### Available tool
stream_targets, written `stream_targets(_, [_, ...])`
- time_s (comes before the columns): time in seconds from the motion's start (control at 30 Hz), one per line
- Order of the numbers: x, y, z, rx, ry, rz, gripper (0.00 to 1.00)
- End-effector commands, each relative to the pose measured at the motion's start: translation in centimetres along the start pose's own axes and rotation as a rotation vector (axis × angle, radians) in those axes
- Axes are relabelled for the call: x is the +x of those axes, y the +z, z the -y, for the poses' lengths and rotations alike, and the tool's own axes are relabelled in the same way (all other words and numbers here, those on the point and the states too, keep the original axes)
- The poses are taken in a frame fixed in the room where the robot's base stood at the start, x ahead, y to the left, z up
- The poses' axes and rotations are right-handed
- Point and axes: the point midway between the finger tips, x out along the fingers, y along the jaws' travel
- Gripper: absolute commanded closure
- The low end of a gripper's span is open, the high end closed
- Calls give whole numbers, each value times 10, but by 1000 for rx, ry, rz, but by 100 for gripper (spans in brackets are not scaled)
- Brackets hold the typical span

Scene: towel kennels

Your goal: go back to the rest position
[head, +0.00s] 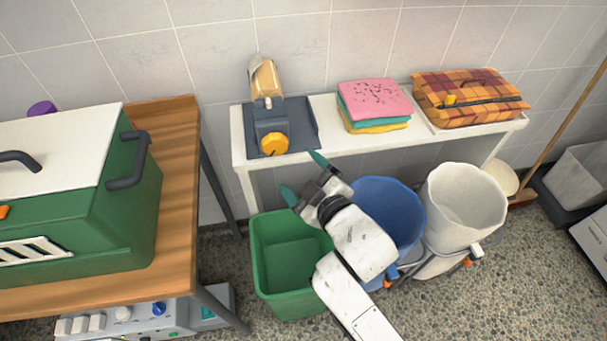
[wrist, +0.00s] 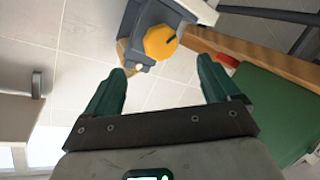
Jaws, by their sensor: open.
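My gripper (head: 303,178) is open, with two green fingers spread apart and nothing between them. In the head view it hangs above the green bin (head: 286,262) and in front of the white shelf (head: 237,140). In the wrist view my gripper (wrist: 163,85) points toward the grey device with a yellow knob (wrist: 160,42). That device (head: 272,125) stands on the left end of the shelf, apart from the fingers. My white arm reaches up from the bottom of the head view and hides part of the blue bin (head: 400,205).
A green kennel-like box (head: 95,200) with a white lid stands on a wooden table (head: 178,180) at left. Folded towels (head: 374,104) and a plaid bag (head: 470,98) lie on the shelf. A white bin (head: 465,205) stands right of the blue one. Speckled floor (head: 510,290) is clear at lower right.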

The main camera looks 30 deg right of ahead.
Motion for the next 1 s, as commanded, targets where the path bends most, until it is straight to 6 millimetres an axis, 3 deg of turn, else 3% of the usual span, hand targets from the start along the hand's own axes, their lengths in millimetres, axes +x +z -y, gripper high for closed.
stream_targets(0.47, [0,1,0,1,0,3,11])
stream_targets(0.57, [-4,13,0,22,-11,47,11])
stream_targets(0.67, [-14,43,2,83,-43,165,11])
stream_targets(0.77, [-37,87,10,178,-96,348,11])
stream_targets(0.9, [-88,146,26,323,-180,637,11])
stream_targets(1.0, [-130,177,39,414,-239,832,11])
